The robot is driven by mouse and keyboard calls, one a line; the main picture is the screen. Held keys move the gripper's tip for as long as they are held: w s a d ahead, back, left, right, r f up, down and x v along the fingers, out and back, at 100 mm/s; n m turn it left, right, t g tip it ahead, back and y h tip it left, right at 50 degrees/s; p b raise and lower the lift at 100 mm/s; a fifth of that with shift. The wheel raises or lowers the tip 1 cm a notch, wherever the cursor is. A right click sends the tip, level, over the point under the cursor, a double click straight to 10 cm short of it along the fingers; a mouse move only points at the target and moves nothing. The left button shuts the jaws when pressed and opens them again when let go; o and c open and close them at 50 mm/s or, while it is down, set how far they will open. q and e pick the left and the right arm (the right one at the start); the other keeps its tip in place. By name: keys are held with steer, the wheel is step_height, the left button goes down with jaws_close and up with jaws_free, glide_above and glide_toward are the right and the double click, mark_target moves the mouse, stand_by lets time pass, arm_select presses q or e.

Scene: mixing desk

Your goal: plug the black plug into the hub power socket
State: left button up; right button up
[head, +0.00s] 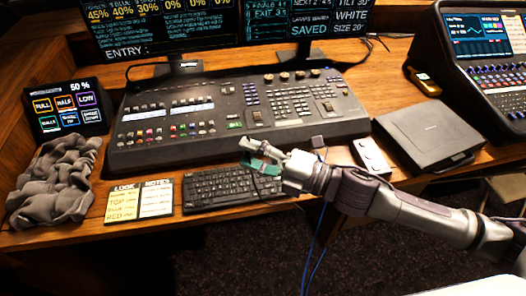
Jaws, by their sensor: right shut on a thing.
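My right gripper (251,155) reaches in from the right over the keyboard's upper edge, in front of the console. It is shut on a small dark green thing (262,167), mostly hidden by the fingers; I cannot tell whether this is the black plug. A small white box with dark marks (371,155) lies right of the gripper near the desk's front; it may be the hub, and no socket can be made out. A small grey block (318,141) sits just beyond my wrist. A thin blue cable (318,235) hangs below my forearm. My left gripper is out of view.
A large lighting console (235,110) fills the middle. A black keyboard (215,190), a notes card (140,199), a grey cloth (55,180) and a small touch screen (68,108) lie left. A closed black case (430,135) and another console (480,75) stand right.

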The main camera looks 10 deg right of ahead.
steer(key=shift+w+a+f+n+g+y, duration=0.3)
steer(key=shift+f+n+g, duration=0.1)
steer(key=shift+g, duration=0.2)
steer(key=shift+r, duration=0.1)
step_height(320, 180, up, 10)
steer(key=w+a+m+t+h, duration=0.2)
steer(key=m+t+h, duration=0.8)
steer(key=h, duration=0.6)
steer(key=shift+m, duration=1.3)
